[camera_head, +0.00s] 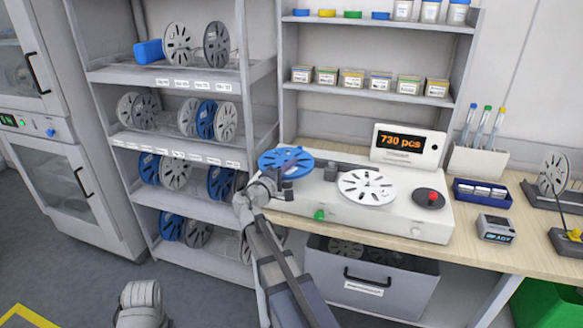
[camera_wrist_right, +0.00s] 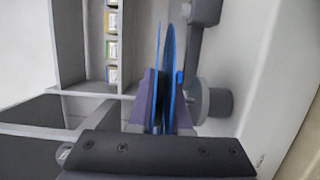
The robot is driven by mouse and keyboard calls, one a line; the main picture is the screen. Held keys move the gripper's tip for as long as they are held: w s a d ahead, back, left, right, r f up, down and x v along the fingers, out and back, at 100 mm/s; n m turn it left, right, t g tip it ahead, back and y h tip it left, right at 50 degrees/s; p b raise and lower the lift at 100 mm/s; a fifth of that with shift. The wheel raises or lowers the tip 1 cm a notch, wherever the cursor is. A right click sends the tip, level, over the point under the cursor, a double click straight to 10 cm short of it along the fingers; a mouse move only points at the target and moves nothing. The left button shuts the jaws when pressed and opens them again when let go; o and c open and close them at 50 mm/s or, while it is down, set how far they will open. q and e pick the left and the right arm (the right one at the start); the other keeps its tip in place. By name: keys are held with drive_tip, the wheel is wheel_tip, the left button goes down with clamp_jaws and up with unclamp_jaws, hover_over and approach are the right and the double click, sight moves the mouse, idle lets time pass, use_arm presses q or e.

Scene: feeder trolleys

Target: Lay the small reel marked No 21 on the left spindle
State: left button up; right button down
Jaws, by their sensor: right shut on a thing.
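A blue slotted reel (camera_head: 285,160) is held roughly flat over the left part of the white counting machine (camera_head: 400,225). My right gripper (camera_head: 276,183) is shut on its near edge. In the right wrist view the blue reel (camera_wrist_right: 165,70) shows edge-on between the two fingers (camera_wrist_right: 163,112). A grey round hub (camera_wrist_right: 198,103) close beside it there looks like the left spindle. In the head view the left spindle is hidden by the reel and gripper. No number is readable on the reel. My left gripper is out of view; part of my left arm shows at the bottom.
A white reel (camera_head: 367,187) lies on the machine to the right, next to a red knob (camera_head: 432,196). The display (camera_head: 407,145) reads 730 pcs. A rack shelf (camera_head: 180,145) with several reels stands left. A grey bin (camera_head: 370,282) is under the bench.

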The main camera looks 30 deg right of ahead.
drive_tip(key=shift+f+b, duration=1.1)
drive_tip(key=shift+b, duration=0.05)
idle(1.3)
